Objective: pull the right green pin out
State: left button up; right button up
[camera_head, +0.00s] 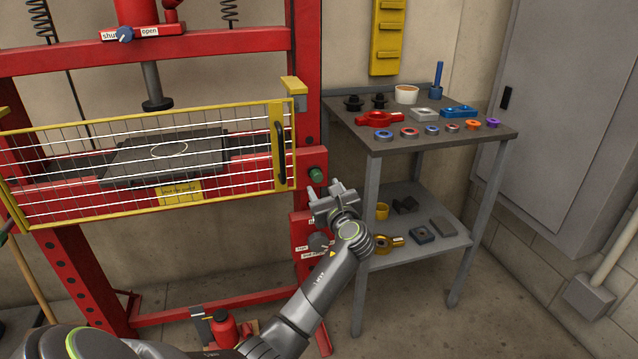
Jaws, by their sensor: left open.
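My left gripper (324,192) is open and empty, just below and slightly right of the pin. I see no contact with the pin, but the depth between them is hard to judge. My right gripper is not in view.
A grey two-shelf stand (360,125) with rings, blocks and other small parts stands to the right of the press. A control panel (318,242) sits on the post below the gripper. A red bottle jack (222,330) is low down. A grey cabinet (560,110) stands far right.

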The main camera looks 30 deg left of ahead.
aim_at(318, 179)
pick_arm(q)
jog(key=x, duration=0.4)
jog(key=shift+w+a+f+b, duration=0.1)
jog(key=shift+b, duration=0.25)
jog(key=shift+w+a, duration=0.35)
jog(key=shift+a, duration=0.1)
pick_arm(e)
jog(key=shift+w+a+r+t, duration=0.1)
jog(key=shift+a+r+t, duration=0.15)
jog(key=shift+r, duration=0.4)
pick_arm(q)
grip_shut()
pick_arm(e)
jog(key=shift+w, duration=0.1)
